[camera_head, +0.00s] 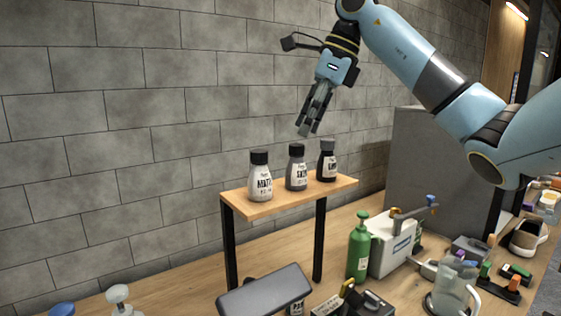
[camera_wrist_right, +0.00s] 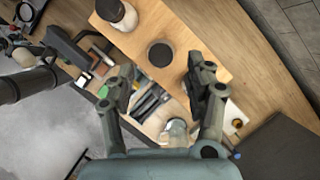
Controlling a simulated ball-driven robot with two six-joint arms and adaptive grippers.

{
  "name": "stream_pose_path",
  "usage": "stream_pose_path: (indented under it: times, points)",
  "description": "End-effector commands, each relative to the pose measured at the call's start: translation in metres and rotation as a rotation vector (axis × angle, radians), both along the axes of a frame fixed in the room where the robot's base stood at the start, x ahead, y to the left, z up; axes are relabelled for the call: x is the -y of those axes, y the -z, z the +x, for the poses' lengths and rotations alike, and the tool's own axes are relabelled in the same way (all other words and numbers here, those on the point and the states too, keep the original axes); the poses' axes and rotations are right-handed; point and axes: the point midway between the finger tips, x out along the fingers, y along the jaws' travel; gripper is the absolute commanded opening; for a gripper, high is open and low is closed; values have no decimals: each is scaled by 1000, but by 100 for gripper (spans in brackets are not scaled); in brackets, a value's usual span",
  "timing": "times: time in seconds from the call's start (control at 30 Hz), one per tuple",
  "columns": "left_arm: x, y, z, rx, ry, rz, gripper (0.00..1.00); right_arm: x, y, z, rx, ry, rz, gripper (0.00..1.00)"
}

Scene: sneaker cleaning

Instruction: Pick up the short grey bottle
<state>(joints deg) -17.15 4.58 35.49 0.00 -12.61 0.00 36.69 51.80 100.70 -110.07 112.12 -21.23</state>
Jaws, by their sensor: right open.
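The short grey bottle (camera_head: 297,176) has a black cap and a printed label. It stands upright in the middle of three bottles on a small wooden shelf (camera_head: 260,202). My right gripper (camera_head: 308,132) points down just above it, open and empty, apart from the cap. In the wrist view, a round dark cap (camera_wrist_right: 160,53) shows from above, beyond and between the spread fingertips (camera_wrist_right: 160,87). By its place in the row it looks like the grey bottle's cap; its body is mostly hidden. My left gripper is out of view.
A white bottle (camera_head: 260,180) stands to the left and a dark bottle (camera_head: 327,164) close to the right on the same shelf. A tiled wall (camera_head: 150,140) rises behind. Below, a green bottle (camera_head: 358,250) and a white box (camera_head: 391,245) crowd the workbench.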

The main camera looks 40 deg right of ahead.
Motion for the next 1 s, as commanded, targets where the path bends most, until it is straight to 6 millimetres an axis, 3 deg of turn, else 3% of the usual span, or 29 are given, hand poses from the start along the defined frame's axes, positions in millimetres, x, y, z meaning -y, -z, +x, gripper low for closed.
stream_pose_path:
  times: [0.2, 0.4, 0.7, 1.0]
  points:
    - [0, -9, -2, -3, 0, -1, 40, -9, 32, 10, -3, -2, 2, 54]
    - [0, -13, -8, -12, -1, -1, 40, -13, 49, 16, -1, -1, 1, 54]
    - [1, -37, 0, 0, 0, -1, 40, -21, 88, 30, -2, -2, 4, 54]
    - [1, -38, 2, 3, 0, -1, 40, -22, 96, 33, 0, -1, 1, 54]
